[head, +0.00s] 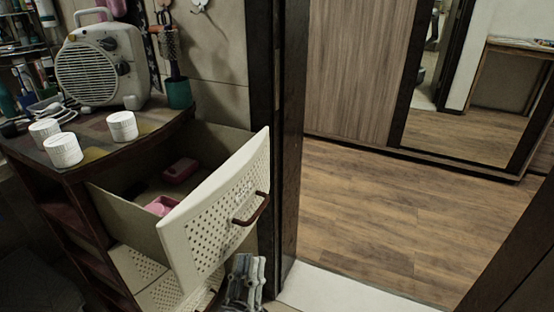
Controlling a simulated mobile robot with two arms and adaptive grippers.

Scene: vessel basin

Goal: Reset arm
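My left gripper (245,279) is at the bottom edge of the head view, below and in front of the open drawer (212,215). Its grey fingers point up and stand close together, and I cannot tell whether they are open or shut. Nothing clearly shows between them. The fingers appear apart from the drawer's dark handle (251,209). My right gripper is not in view.
The drawer is pulled out from a dark cabinet (75,190) and holds pink items (163,206). White jars (122,126) and a white fan heater (100,68) stand on top. A dark door frame (290,130) is right of the drawer. Open wooden floor (390,220) lies beyond.

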